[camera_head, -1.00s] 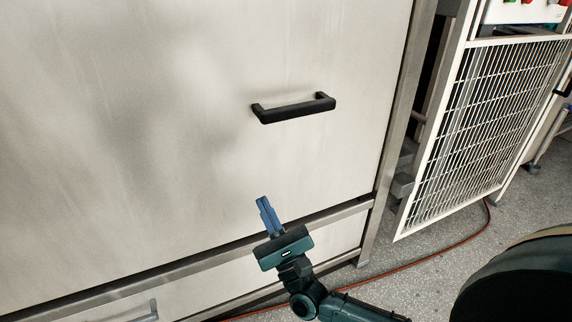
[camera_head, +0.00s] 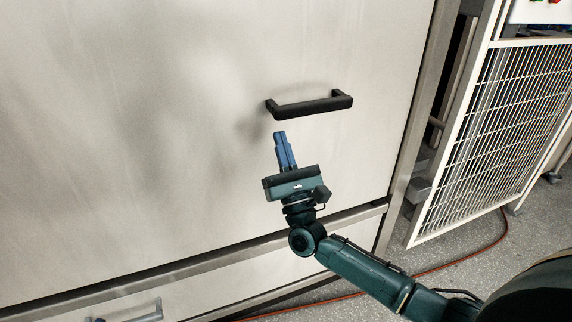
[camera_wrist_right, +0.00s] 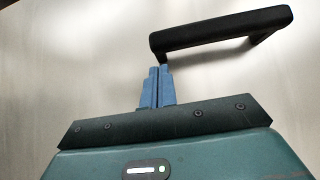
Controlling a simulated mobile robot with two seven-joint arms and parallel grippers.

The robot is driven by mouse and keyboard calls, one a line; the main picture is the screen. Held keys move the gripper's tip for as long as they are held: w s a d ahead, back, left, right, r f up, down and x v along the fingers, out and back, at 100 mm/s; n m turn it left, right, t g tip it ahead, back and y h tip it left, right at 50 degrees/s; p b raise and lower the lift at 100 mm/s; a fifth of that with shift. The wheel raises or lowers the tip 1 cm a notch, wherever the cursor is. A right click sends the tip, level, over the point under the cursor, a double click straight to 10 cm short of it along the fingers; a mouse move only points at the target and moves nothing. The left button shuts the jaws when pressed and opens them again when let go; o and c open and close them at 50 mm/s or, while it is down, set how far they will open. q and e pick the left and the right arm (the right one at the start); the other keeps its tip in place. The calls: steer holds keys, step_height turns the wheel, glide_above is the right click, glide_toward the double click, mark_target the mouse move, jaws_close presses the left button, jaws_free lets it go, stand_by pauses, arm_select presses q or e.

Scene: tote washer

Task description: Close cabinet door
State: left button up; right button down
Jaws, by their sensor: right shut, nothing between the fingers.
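The cabinet door (camera_head: 150,120) is a large pale metal panel filling the left and middle of the head view. A black bar handle (camera_head: 312,106) is mounted on it, and the handle also shows at the top of the right wrist view (camera_wrist_right: 222,32). My right gripper (camera_head: 281,134) has its blue fingers together, with nothing between them. Its tips are just below the left end of the handle in the head view. I cannot tell whether they touch the door. My left gripper is not in view.
A steel frame rail (camera_head: 240,253) runs below the door, with a lower panel and a grey handle (camera_head: 130,314) beneath. A white mesh guard panel (camera_head: 505,125) stands at right. A red hose (camera_head: 470,252) lies on the speckled floor (camera_head: 450,285).

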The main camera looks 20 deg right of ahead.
steer(key=shift+r, duration=0.8)
